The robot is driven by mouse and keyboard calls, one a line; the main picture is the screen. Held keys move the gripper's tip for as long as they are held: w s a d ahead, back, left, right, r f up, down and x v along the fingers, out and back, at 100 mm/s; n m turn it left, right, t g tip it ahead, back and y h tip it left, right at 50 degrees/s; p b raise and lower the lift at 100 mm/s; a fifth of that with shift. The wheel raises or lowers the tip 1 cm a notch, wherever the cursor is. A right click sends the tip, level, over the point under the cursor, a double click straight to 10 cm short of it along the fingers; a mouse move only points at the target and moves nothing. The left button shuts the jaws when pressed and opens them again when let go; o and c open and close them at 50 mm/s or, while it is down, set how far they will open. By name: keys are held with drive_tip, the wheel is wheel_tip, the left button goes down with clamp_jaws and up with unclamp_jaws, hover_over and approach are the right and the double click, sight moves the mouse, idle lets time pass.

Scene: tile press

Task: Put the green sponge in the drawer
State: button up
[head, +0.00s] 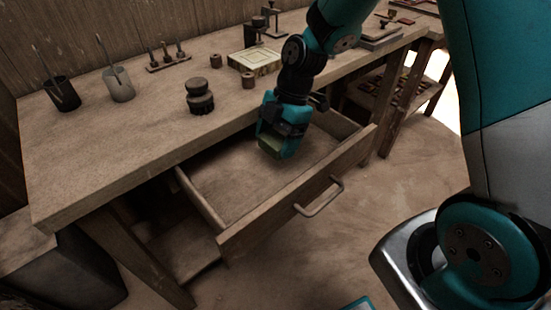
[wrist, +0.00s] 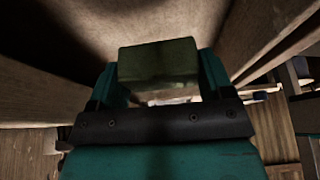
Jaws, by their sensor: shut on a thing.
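The green sponge (wrist: 158,62) is held between the two fingers of my gripper (wrist: 160,80) in the wrist view. In the head view my gripper (head: 277,143) is low over the open drawer (head: 222,240), and a small part of the sponge (head: 269,147) shows at its tip. The drawer is pulled out below the bench top, with a metal handle (head: 320,199) on its front. Its visible floor is bare. I cannot tell whether the sponge touches the drawer floor.
The wooden bench top (head: 130,145) lies behind and above the drawer. On it stand two cups with tools (head: 61,94), dark round jars (head: 199,97), and a pale tile block (head: 254,61). The drawer walls surround my gripper.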

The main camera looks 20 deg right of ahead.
sight(272, 170)
drive_tip(key=shift+f, duration=3.05)
drive_tip(key=shift+f+b, duration=0.15)
drive_tip(key=shift+b, duration=0.15)
drive_tip(key=o, duration=0.8)
drive_tip(key=v, duration=1.2)
drive_tip(key=s+a+r+m, duration=0.3)
drive_tip(key=s+m, duration=0.2)
drive_tip(key=s, duration=0.2)
drive_tip(key=s+a+r+m+t, duration=0.1)
drive_tip(key=s+a+r+m, duration=0.2)
drive_tip(key=s, duration=0.4)
drive_tip(key=s+a+r+m, duration=0.3)
drive_tip(key=s+r+m, duration=0.2)
drive_tip(key=s+m, duration=0.1)
drive_tip(key=shift+s+r+m+p, duration=0.15)
drive_tip(key=shift+s+m+p, duration=0.15)
drive_tip(key=shift+s+p, duration=0.15)
